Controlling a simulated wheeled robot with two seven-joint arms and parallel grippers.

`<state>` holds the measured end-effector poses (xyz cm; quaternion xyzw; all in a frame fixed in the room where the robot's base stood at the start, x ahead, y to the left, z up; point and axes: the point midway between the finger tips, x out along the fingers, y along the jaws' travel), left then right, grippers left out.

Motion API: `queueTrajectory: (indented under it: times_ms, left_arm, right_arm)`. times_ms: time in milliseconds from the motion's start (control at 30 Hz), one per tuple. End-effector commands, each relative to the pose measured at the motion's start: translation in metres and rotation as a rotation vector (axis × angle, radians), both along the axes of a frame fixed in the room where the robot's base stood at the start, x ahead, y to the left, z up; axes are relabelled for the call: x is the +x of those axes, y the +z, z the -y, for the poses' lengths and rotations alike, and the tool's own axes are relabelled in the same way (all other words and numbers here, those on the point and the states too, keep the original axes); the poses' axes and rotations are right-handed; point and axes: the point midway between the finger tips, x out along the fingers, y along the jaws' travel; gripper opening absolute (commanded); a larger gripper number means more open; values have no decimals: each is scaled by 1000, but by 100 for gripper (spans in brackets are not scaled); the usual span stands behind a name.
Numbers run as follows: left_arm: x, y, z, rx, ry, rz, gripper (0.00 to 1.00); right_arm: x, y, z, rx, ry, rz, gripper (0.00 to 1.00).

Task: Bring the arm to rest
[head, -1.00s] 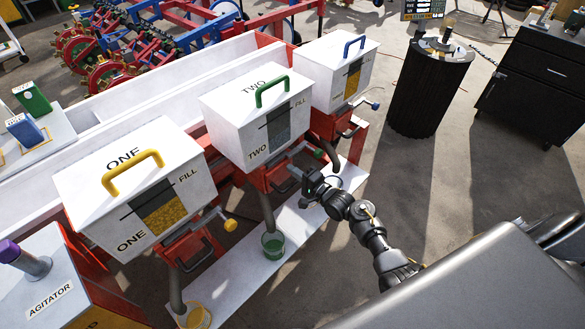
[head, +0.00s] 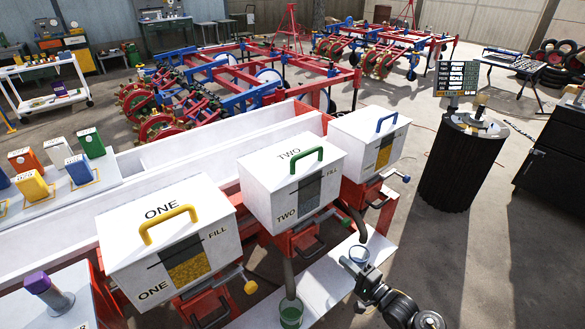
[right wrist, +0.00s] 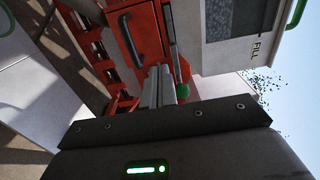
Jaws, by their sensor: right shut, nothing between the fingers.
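My right arm comes in from the bottom right of the head view. Its gripper (head: 349,263) is over the white shelf, in front of the hopper marked TWO (head: 285,190), apart from the hopper. In the right wrist view the two fingers (right wrist: 160,86) are together with nothing between them. Beyond them show a red metal frame (right wrist: 140,35) and a green knob (right wrist: 182,91). My left gripper is not in view.
Hopper ONE (head: 165,235) and a third hopper with a blue handle (head: 372,140) flank hopper TWO. A black ribbed drum (head: 460,165) stands on open floor at right.

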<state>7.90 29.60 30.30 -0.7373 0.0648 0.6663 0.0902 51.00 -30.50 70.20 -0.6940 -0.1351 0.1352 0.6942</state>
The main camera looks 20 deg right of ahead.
Motion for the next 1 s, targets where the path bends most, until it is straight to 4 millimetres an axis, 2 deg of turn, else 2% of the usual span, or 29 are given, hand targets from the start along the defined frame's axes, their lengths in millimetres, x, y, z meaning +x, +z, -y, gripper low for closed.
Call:
queueTrajectory:
  times_ms: [167, 233, 267, 367, 400, 467, 500, 567, 600, 667, 700, 833, 900, 1000]
  left_arm:
    - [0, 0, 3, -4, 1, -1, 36]
    - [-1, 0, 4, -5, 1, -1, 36]
    - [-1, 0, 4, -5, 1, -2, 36]
    - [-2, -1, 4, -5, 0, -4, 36]
    - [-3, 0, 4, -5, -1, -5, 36]
    - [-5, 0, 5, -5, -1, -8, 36]
    - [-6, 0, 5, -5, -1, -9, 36]
    - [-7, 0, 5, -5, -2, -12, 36]
    - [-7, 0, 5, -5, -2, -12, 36]
    - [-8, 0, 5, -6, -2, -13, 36]
    - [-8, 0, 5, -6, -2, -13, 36]
    - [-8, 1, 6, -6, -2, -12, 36]
    - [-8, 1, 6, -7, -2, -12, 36]
    - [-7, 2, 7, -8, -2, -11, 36]
  right_arm:
    - [1, -2, 0, -93, -1, 26, 0]
    - [2, -10, 6, -221, -20, 40, 0]
    - [2, -20, 11, -294, -33, 34, 0]
    - [-7, -79, 21, -584, -45, -42, 0]
    - [-19, -112, 23, -713, -25, -95, 0]
    - [-41, -158, 22, -879, 26, -172, 0]
    - [-58, -186, 22, -976, 71, -220, 0]
    - [-88, -225, 20, -1106, 152, -291, 0]
    - [-111, -250, 18, -1184, 216, -337, 0]
    - [-147, -283, 15, -1288, 319, -401, 0]
    - [-173, -303, 12, -1349, 393, -441, 0]
    - [-263, -354, 7, -1498, 642, -556, 0]
    - [-310, -372, 5, -1543, 762, -609, 0]
    - [-365, -387, 1, -1566, 884, -674, 0]
